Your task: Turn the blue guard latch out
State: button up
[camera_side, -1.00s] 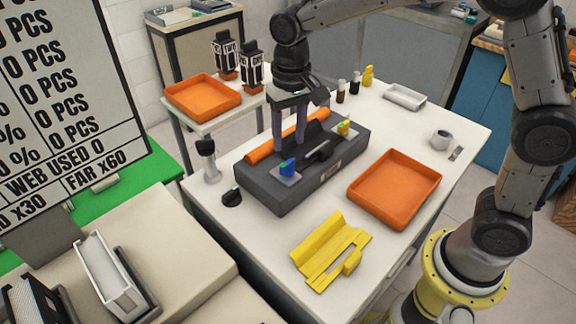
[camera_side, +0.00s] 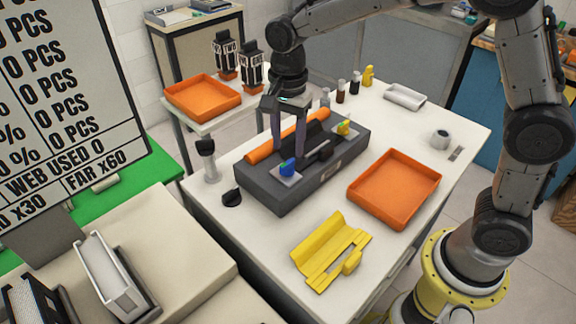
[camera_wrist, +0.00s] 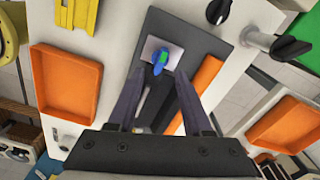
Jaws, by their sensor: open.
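The blue guard latch (camera_side: 287,166) is a small blue knob with a green patch, on a pale plate at the left end of the dark grey unit (camera_side: 300,189). It also shows in the wrist view (camera_wrist: 160,59), upper middle, ahead of the fingers. My gripper (camera_side: 288,152) points down over the unit, close to the latch and behind it in the side view. Its fingers (camera_wrist: 156,85) are apart, with nothing held between them. In the wrist view the latch lies beyond the fingertips, roughly between their lines. I cannot tell the exact height gap.
An orange roller (camera_side: 262,150) lies along the unit's back edge. A yellow-green knob (camera_side: 344,127) sits at its right end. An orange tray (camera_side: 395,189) and a yellow part (camera_side: 331,254) lie in front. A black-topped post (camera_side: 207,162) and a black knob (camera_side: 232,198) stand left.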

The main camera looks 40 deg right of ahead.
aim_at(288, 162)
jog(key=m, duration=0.2)
jog(key=shift+m, duration=0.3)
jog(key=shift+f+m, duration=0.2)
jog(key=shift+m, duration=0.3)
jog(key=shift+f, duration=2.55)
jog(key=shift+f, duration=0.3)
jog(key=shift+r, duration=0.2)
